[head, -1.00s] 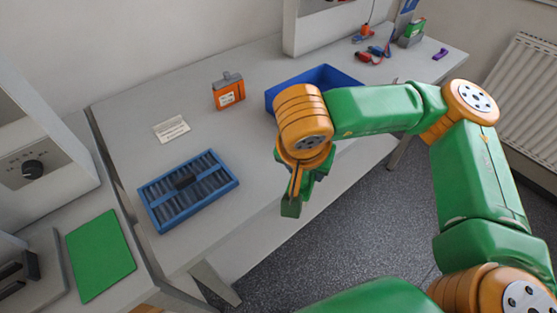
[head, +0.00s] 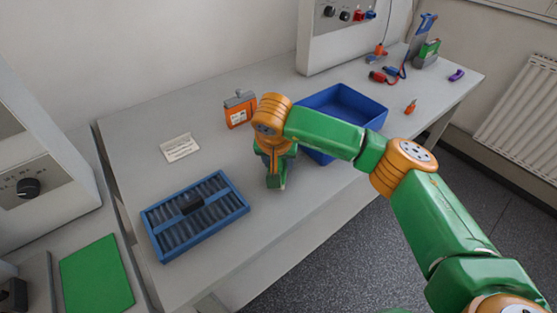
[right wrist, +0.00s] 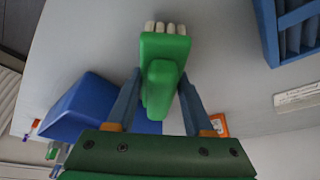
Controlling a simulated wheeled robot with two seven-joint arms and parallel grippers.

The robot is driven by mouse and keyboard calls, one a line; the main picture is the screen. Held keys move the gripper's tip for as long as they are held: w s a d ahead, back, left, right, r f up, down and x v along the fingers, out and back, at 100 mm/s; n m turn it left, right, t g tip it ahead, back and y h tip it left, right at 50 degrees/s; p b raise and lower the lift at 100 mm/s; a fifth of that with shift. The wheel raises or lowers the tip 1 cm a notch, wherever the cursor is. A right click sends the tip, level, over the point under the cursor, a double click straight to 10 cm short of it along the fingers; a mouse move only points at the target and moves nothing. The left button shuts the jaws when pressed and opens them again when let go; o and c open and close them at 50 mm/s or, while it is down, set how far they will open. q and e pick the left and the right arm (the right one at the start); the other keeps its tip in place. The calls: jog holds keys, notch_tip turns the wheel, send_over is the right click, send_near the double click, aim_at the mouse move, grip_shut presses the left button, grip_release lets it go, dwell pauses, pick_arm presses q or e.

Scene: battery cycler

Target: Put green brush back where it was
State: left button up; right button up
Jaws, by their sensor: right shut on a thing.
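The green brush (right wrist: 160,65) with pale bristles (right wrist: 166,28) is between the fingers of my right gripper (right wrist: 160,95), which is shut on it. In the head view my right gripper (head: 273,160) points down over the table, and the brush's green end (head: 276,182) shows just below it. Brush and gripper are between the blue slotted tray and the blue bin. I cannot tell how far the brush is above the tabletop. My left gripper is not in view.
The blue slotted tray (head: 153,237) lies left, the open blue bin (head: 365,107) right. An orange device (head: 240,112) and a white label card (head: 180,147) are behind. A small orange item (head: 411,107), cables and tools are at the right. The table's front is clear.

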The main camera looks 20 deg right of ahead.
jog(key=shift+f, duration=0.35)
jog(key=shift+f, duration=0.15)
jog(key=o, duration=1.2)
